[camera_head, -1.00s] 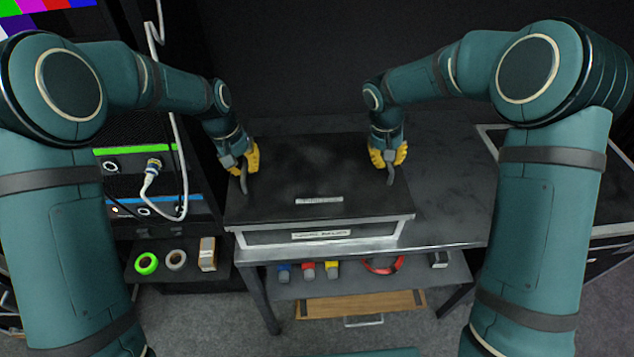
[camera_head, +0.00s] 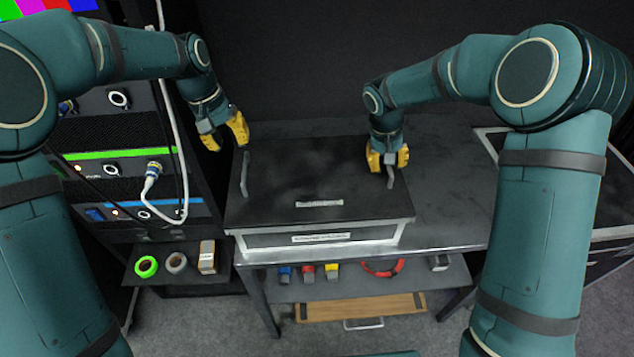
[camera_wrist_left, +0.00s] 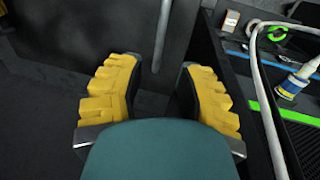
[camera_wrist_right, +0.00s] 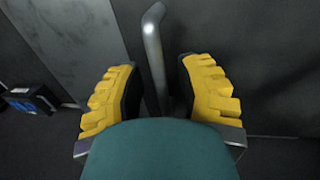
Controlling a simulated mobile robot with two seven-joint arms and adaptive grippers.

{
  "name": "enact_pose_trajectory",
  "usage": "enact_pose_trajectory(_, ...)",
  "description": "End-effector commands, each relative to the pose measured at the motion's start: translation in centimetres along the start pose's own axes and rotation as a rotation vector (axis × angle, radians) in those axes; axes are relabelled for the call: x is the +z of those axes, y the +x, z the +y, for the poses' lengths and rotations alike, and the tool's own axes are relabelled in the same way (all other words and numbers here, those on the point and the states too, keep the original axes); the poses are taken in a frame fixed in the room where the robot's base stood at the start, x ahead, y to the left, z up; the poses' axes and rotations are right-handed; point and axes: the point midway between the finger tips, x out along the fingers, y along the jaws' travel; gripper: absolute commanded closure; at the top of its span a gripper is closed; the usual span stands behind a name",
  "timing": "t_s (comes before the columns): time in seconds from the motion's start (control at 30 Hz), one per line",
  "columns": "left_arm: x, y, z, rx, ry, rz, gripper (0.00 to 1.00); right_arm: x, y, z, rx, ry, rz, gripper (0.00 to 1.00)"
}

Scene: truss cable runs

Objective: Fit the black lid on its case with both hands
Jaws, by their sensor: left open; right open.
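The black lid (camera_head: 290,190) lies on top of the silver-edged case (camera_head: 320,238) on the dark table and covers its opening; I cannot tell whether it is fully seated. A grey handle stands at the lid's left side (camera_head: 245,174) and another at its right side (camera_head: 390,177). My left gripper (camera_head: 224,138) is open and empty, raised above and behind the left handle, which shows ahead of its fingers in the left wrist view (camera_wrist_left: 162,40). My right gripper (camera_head: 388,163) is open at the right handle, which stands between its fingers in the right wrist view (camera_wrist_right: 154,60).
The table (camera_head: 450,190) is clear to the right of the case. A rack with cables (camera_head: 120,170) stands close on the left. A shelf under the table holds coloured items (camera_head: 308,272), and a side shelf holds tape rolls (camera_head: 147,267).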

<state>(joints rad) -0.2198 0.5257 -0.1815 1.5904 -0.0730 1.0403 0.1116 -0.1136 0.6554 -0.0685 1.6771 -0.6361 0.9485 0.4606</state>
Motion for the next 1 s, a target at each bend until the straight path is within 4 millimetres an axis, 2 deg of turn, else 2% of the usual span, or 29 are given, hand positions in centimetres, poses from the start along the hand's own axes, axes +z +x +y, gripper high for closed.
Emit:
enact_pose_trajectory(0.13, 0.0, -1.7, 0.0, 0.0, 0.001, 0.001, 0.65, 0.0, 0.0, 0.0, 0.0, 0.0, 0.0, 0.65)
enact_pose_trajectory(0.27, 0.0, -2.3, 0.0, 0.0, 0.001, 0.001, 0.65, 0.0, -0.2, 0.0, 0.0, 0.0, 0.001, 0.65)
enact_pose_trajectory(0.37, 0.0, -2.4, 0.0, 0.0, 0.0, 0.0, 0.65, -0.1, -1.1, 0.0, 0.0, 0.001, 0.004, 0.65)
enact_pose_trajectory(0.8, 0.0, -2.3, 0.0, 0.0, 0.0, 0.0, 0.65, 0.0, -9.4, 0.0, 0.0, 0.0, 0.004, 0.65)
enact_pose_trajectory(1.0, 0.0, -2.3, 0.0, 0.0, 0.0, 0.0, 0.65, 0.0, -11.5, 0.0, 0.0, 0.0, 0.001, 0.65)
